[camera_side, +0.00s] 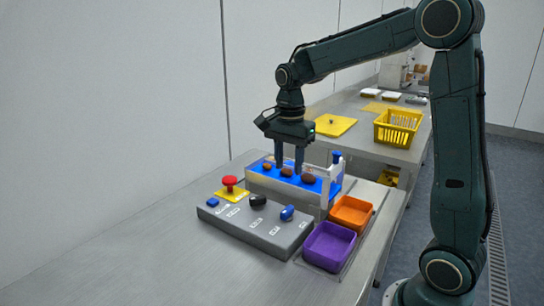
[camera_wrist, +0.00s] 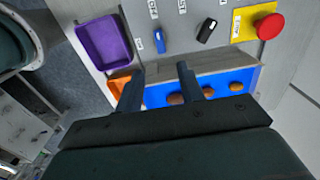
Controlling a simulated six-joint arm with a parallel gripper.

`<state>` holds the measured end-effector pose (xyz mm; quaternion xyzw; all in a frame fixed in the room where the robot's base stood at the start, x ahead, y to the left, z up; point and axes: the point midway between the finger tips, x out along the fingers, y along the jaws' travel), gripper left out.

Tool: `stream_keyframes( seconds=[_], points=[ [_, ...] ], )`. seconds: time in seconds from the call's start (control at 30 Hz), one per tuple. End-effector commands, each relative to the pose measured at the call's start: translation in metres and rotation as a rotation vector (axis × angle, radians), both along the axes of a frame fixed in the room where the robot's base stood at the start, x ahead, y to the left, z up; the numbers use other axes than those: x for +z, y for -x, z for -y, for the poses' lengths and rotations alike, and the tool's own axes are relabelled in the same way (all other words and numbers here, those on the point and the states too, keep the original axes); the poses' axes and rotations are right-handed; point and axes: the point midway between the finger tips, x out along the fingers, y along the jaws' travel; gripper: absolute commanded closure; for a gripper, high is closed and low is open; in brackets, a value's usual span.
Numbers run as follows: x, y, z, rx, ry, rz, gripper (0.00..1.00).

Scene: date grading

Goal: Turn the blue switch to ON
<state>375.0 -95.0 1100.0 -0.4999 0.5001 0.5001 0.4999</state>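The blue switch (camera_side: 287,213) is a small rotary knob on the sloped grey control panel (camera_side: 244,222), near the panel's right end. It also shows in the wrist view (camera_wrist: 159,40), its long side running roughly up and down the picture. Small white labels lie by it, too small to read, so I cannot tell its setting. My gripper (camera_side: 289,170) points down over the blue belt behind the panel, apart from the switch. In the wrist view my gripper (camera_wrist: 160,68) has its two fingers spread, with nothing held between them.
A black knob (camera_side: 258,200), a red mushroom button (camera_side: 229,182) on a yellow plate and a blue button (camera_side: 213,201) share the panel. Brown dates (camera_side: 308,178) lie on the belt (camera_side: 255,178). Purple (camera_side: 329,247) and orange (camera_side: 351,212) bins stand right. The front left table is clear.

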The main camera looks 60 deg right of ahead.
Motion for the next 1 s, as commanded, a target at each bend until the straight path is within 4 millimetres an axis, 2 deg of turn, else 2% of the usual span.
stream_keyframes(
  seconds=[0.17, 0.7, 1.0],
  points=[
    [-0.020, 0.001, 0.000, 0.001, -0.001, -0.003, 0.62],
    [-0.100, 0.001, 0.000, 0.002, -0.001, -0.004, 0.62],
    [-0.125, 0.001, 0.000, 0.002, 0.000, 0.000, 0.62]
  ],
)
